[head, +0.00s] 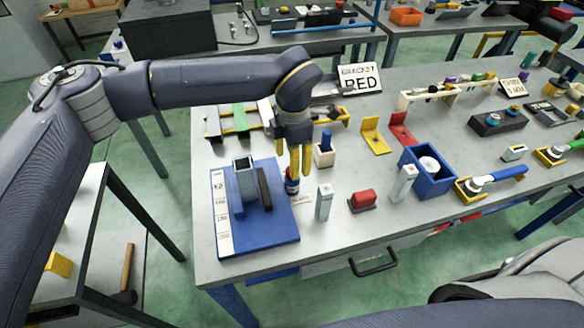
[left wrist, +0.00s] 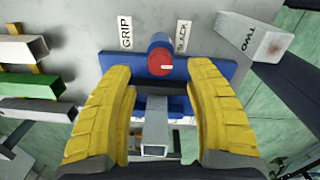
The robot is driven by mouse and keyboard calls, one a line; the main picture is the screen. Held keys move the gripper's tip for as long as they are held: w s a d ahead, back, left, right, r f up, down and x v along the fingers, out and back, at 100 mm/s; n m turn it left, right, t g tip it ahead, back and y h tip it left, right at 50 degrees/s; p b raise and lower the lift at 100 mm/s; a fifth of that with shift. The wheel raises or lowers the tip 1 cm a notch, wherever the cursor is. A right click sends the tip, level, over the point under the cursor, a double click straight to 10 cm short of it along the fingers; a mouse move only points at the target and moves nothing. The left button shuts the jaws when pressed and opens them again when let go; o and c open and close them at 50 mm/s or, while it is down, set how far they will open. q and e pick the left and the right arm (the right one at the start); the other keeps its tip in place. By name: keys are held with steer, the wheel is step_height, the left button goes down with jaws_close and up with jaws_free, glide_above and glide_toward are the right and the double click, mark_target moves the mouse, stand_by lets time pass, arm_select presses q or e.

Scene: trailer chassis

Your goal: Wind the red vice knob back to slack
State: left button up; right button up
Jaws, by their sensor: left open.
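The red vice knob (left wrist: 160,62) has a blue collar and a small pale mark at the lower right of its red face. It sits between the labels GRIP (left wrist: 125,32) and SLACK (left wrist: 183,37). In the head view the knob (head: 292,186) is partly hidden by my left gripper. My right gripper is not in view.
A blue box (head: 430,175) and yellow and red brackets (head: 375,136) are further right.

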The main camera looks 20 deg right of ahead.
arm_select(q)
step_height(320, 180, up, 7)
steer(key=shift+r, duration=0.2)
steer(key=shift+s, duration=0.1)
stand_by(0.5)
